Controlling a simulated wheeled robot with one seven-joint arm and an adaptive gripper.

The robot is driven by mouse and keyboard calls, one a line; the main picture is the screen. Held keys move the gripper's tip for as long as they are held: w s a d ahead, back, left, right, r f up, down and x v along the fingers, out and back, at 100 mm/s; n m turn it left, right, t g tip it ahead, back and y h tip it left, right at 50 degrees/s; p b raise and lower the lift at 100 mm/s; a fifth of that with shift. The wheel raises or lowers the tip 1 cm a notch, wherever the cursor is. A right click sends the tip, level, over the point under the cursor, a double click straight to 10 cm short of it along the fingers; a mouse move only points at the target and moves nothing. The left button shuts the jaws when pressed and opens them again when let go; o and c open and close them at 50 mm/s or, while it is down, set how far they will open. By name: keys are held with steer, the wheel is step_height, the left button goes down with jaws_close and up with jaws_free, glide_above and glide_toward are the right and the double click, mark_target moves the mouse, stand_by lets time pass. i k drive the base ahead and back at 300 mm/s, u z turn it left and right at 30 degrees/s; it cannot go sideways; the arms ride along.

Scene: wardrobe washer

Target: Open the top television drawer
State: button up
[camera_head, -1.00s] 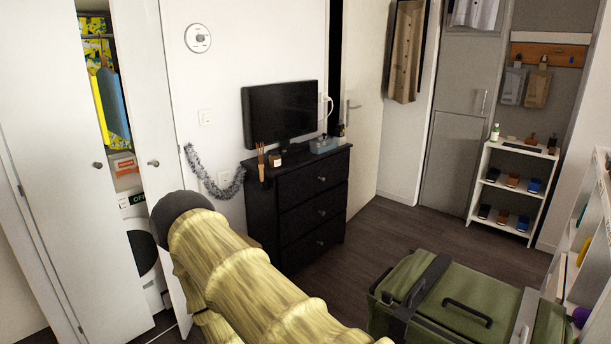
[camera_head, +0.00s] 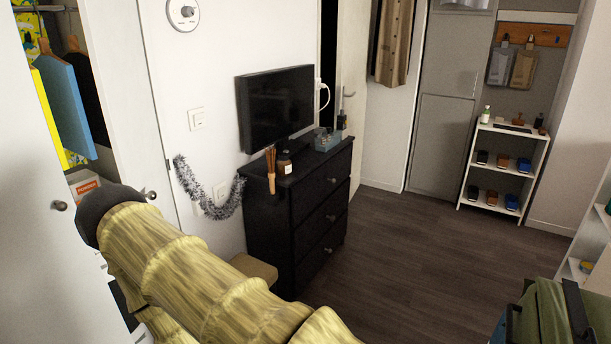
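A black dresser (camera_head: 268,215) stands against the white wall with a television (camera_head: 277,107) on top. It has several stacked drawers, each with a round knob. The top drawer (camera_head: 322,187) looks shut, and its knob shows at the right part of its front. My arm, in a yellow-brown ribbed cover, crosses the lower left of the view in front of the dresser's left side. Its dark end points left, toward the wardrobe doors. My gripper's fingers are not visible.
A wardrobe door (camera_head: 60,205) stands ajar at left, with clothes inside. A small stool (camera_head: 254,268) sits at the dresser's left side. A green case (camera_head: 545,318) is at the lower right. The dark floor (camera_head: 400,260) before the drawers is clear.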

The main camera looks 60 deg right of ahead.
mark_target(306, 195)
steer(key=i, duration=0.5)
steer(key=z, duration=2.75)
steer(key=i, duration=2.75)
steer(key=u, duration=1.3)
